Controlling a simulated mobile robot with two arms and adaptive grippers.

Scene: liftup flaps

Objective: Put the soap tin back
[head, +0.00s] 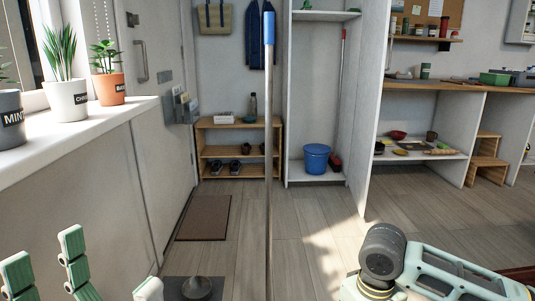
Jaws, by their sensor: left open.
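I cannot pick out the soap tin for certain in the head view. Several small containers stand on the wall shelf (428,38) at the upper right, and a green box (495,78) lies on the workbench (440,86), but none reads clearly as the soap tin. My left gripper (44,250) is at the lower left, its green-and-white fingers apart with nothing between them. It is in front of and below the white windowsill. My right arm shows at the lower right, but its gripper is out of view.
An upright pole with a blue top (268,30) crosses the middle of the view. Potted plants stand on the windowsill (75,125). Beyond are a wooden shoe rack (240,121), a blue bucket (317,158) in an open cabinet, and a brown mat (209,217). Open floor lies between.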

